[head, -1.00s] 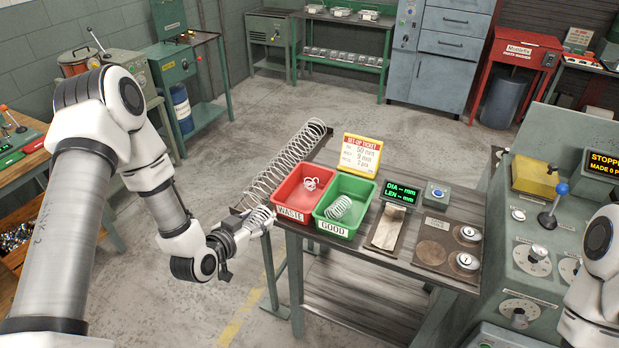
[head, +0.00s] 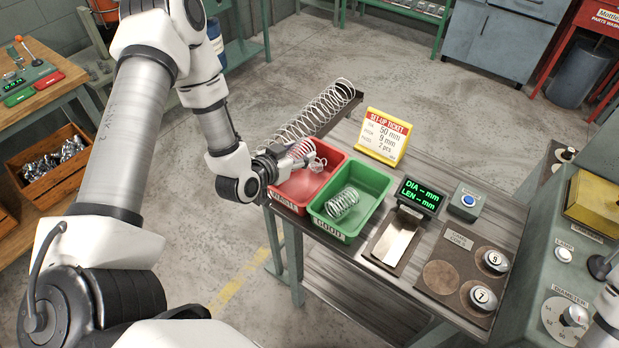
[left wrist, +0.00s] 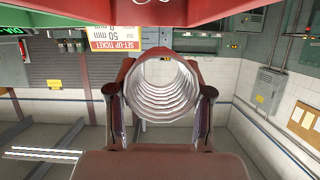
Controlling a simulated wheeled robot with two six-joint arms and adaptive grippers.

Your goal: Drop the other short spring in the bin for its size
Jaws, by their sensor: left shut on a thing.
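My left gripper (head: 283,157) is shut on a short wire spring (head: 302,149), which is beside and partly over the back left of the red WASTE bin (head: 291,205). In the left wrist view the spring (left wrist: 160,92) shows end-on between the two fingers. The green GOOD bin (head: 334,229) stands to the right of the red one, with a short spring (head: 342,203) lying in it.
A long coil (head: 325,110) runs along a channel behind the bins. The grey machine (head: 575,270) is at the far right.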

